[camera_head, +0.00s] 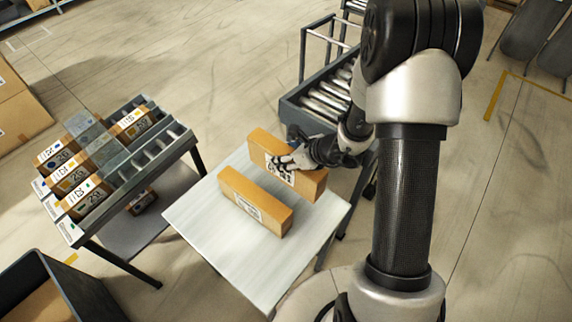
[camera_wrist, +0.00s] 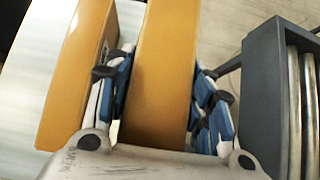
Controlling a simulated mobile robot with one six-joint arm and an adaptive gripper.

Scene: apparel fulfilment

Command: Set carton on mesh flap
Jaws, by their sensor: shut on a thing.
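My gripper (camera_head: 286,160) is shut on an orange-brown carton (camera_head: 313,185) with a printed label, at the back right part of a pale table. In the wrist view the carton (camera_wrist: 165,60) stands between my blue-padded fingers, which press on both sides. I cannot tell whether its bottom touches the table. A grey mesh-like flap (camera_head: 92,136) lies across the middle of a sloped rack at the left, between cartons. My gripper is well to the right of it.
A second carton (camera_head: 237,191) lies on the pale table (camera_head: 205,222), close beside the held one; it also shows in the wrist view (camera_wrist: 75,75). The rack (camera_head: 150,165) holds several labelled cartons. A roller conveyor (camera_head: 325,100) stands behind the table. A dark bin (camera_head: 75,285) is front left.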

